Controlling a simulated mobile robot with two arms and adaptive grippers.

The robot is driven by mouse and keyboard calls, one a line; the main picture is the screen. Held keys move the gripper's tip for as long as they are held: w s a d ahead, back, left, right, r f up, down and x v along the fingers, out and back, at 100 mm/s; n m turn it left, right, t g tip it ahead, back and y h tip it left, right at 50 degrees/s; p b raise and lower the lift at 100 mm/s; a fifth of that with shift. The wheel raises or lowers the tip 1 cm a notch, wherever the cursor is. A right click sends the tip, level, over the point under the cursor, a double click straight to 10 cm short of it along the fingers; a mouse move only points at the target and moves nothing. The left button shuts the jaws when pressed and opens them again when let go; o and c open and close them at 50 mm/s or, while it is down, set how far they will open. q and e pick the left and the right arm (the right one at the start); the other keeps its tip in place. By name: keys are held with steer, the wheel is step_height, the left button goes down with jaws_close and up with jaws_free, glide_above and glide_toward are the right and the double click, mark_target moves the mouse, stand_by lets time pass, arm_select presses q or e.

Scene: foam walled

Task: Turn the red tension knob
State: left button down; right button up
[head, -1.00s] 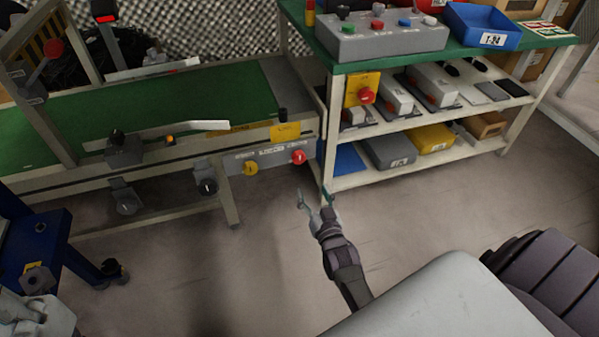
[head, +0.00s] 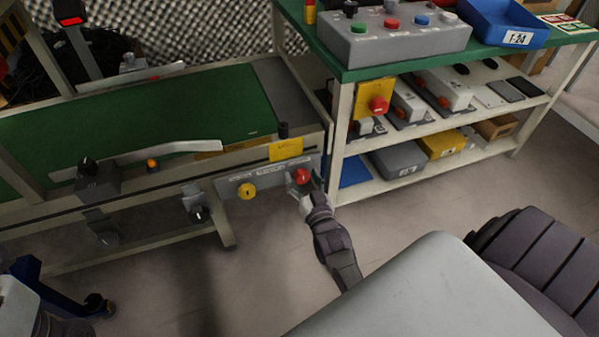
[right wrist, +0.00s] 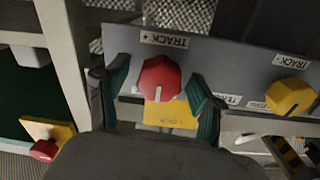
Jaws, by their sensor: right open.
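The red knob (head: 302,176) sits at the right end of a grey panel (head: 270,182) on the conveyor's near side. In the right wrist view the red knob (right wrist: 159,78) is faceted, with a pale pointer line, and lies between my fingers. A yellow knob (head: 247,191) is to its left on the same panel; it also shows in the right wrist view (right wrist: 290,96). My right gripper (head: 300,184) is open at the red knob, one green-padded finger on each side. I cannot tell whether the fingers touch it.
The conveyor's green belt (head: 150,115) lies behind the panel. Floor in front is clear.

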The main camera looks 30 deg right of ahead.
steer(key=shift+c, duration=0.5)
steer(key=c, duration=1)
steer(key=shift+c, duration=0.2)
steer(key=shift+r+n+p, duration=0.15)
steer(key=shift+n+p, duration=0.15)
steer(key=shift+p, duration=0.05)
